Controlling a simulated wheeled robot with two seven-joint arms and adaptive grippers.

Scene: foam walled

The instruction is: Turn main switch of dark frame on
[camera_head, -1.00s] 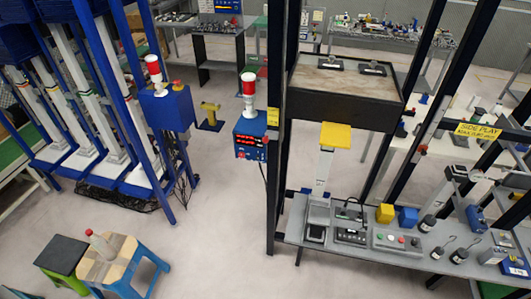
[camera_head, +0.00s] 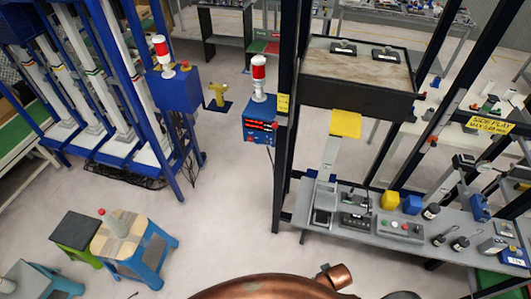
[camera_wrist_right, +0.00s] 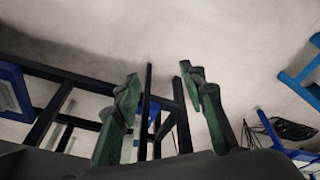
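The dark frame (camera_head: 285,150) stands right of centre in the head view, with tall dark posts, a brown-topped shelf and a lower grey bench. A blue control box (camera_head: 259,130) with red lit displays is beside its left post, with a red and white beacon (camera_head: 259,75) on top. Which control is the main switch is too small to tell. My right gripper (camera_wrist_right: 160,78) shows in the right wrist view, its two green fingers apart with nothing between them. Dark posts and bars appear beyond the fingers. My left gripper is not in view.
A blue frame with a second beacon (camera_head: 161,48) stands left. A wooden-topped blue stool (camera_head: 140,245) stands lower left. Pale floor between them is clear.

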